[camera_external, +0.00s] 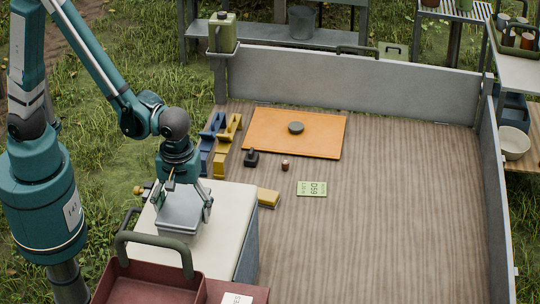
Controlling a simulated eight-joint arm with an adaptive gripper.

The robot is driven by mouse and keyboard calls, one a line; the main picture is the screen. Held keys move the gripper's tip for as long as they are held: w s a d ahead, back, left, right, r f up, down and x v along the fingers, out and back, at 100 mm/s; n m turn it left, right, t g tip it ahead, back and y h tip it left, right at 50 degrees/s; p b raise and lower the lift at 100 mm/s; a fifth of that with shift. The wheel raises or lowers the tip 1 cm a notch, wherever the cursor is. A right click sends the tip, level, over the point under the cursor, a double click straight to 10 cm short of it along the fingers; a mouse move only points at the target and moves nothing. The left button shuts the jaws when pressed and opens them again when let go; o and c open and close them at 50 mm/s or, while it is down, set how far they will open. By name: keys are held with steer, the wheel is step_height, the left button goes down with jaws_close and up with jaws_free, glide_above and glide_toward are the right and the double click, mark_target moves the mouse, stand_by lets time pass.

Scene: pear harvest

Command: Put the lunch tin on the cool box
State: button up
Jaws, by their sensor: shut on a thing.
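The lunch tin (180,216) is a pale grey metal box with a flat lid. My gripper (185,200) points down over it and is shut on it, with a finger at its left and another at its right. The cool box (231,208) has a cream-white lid and blue-grey sides. The tin is over the left part of that lid and looks level. I cannot tell whether its underside touches the lid. My gripper hides part of the tin's top.
A red crate (150,287) with a raised green handle (150,240) stands in front of the cool box. Behind lie a yellow block (268,198), a dark stamp-like item (251,158), an orange board (277,133) and a green card (312,188). The wooden bed's right side is bare.

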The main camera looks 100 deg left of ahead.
mark_target(183, 204)
steer(key=shift+f, duration=1.75)
steer(key=shift+f, duration=0.1)
steer(key=o, duration=1.2)
steer(key=shift+c, duration=0.2)
steer(key=shift+r, duration=0.2)
steer(key=shift+r, duration=5.9)
steer(key=shift+r, duration=0.1)
